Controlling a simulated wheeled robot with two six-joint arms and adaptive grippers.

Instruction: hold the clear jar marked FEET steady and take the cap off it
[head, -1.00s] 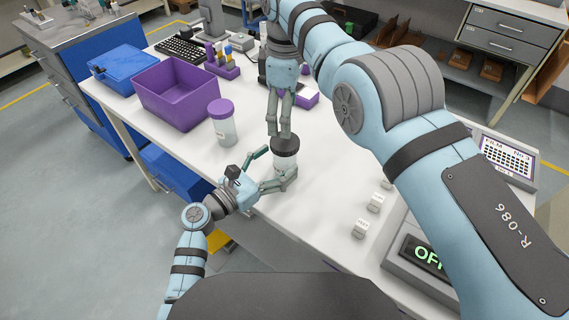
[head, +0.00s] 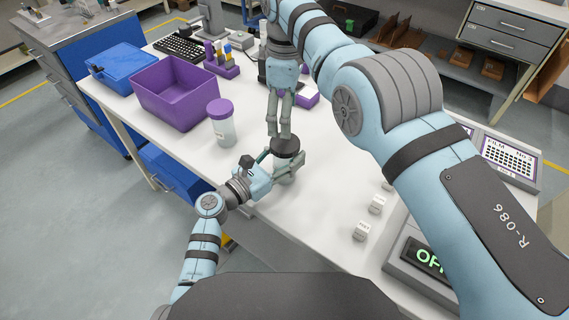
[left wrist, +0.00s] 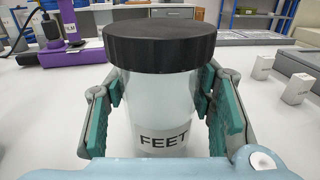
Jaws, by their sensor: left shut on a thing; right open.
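The clear jar marked FEET (left wrist: 160,105) stands upright on the white table with its black cap (left wrist: 160,38) on. In the head view the black cap (head: 285,147) shows at the table's near side, and the jar's body is mostly hidden by my left gripper. My left gripper (head: 288,165) is shut on the jar; in the left wrist view its teal finger pads (left wrist: 160,115) lie on both sides of the jar below the cap. My right gripper (head: 279,135) points down just above the cap, open and empty, its fingertips close to the cap's top.
A second jar with a purple lid (head: 221,122) stands left of the FEET jar. A purple bin (head: 180,112) and a blue box (head: 122,68) are farther left. Small white blocks (head: 361,231) and a device with a green display (head: 420,255) lie to the right.

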